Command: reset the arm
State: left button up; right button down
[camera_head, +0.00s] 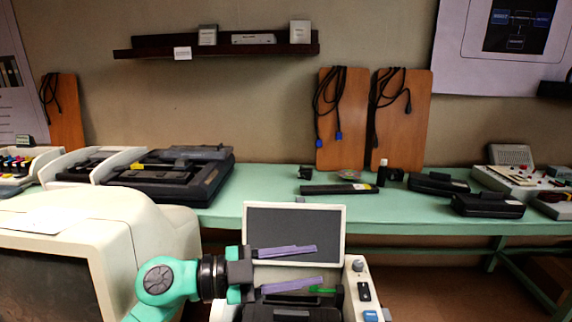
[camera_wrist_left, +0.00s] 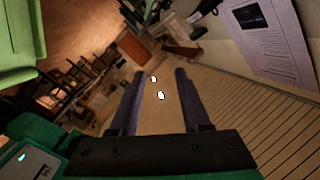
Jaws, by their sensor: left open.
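My left arm comes in from the lower left in the head view, with a teal wrist joint and a black collar. My left gripper (camera_head: 316,264) is open, with its two purple-grey fingers apart and pointing right. It is in front of a cream device with a dark flat screen (camera_head: 295,232). In the left wrist view the gripper (camera_wrist_left: 160,75) shows both fingers spread, with nothing between them. My right gripper does not show in either view.
A green table (camera_head: 268,213) runs along the wall with several dark devices on it. A cream monitor (camera_head: 85,225) stands at the left, close to my arm. A dark shelf (camera_head: 220,48) and wooden boards with cables (camera_head: 342,150) are on and against the wall.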

pick_arm(q)
jog(key=w+a+r+n+t+y, duration=0.1)
jog(key=w+a+r+n+t, duration=0.7)
jog(key=t, duration=0.5)
jog(key=a+f+n+t+y, duration=0.4)
jog(key=a+f+n+y, duration=0.1)
jog(key=a+n+y, duration=0.3)
jog(key=s+a+f+n+g+y, duration=0.1)
jog(key=a+f+n+g+y, duration=0.3)
jog(key=f, duration=0.5)
jog(key=s+a+f+n+g+y, duration=0.1)
jog(key=a+f+n+g+y, duration=0.2)
jog(key=a+f+y, duration=0.5)
jog(key=s+d+f+m+g+h, duration=0.3)
jog(key=s+f+g, duration=0.7)
jog(key=s+f, duration=0.85)
notch_tip(320, 180, down, 19)
jog(key=s+n+g+h+p, duration=0.1)
jog(key=s+p, duration=0.2)
jog(key=s+a+f+g+p, duration=0.1)
jog(key=s+a+f+p, duration=0.1)
jog(key=s+f, duration=1)
jog(key=s+a, duration=0.1)
jog(key=s, duration=0.3)
jog(key=shift+a+g, duration=0.2)
jog(key=shift+g, duration=0.1)
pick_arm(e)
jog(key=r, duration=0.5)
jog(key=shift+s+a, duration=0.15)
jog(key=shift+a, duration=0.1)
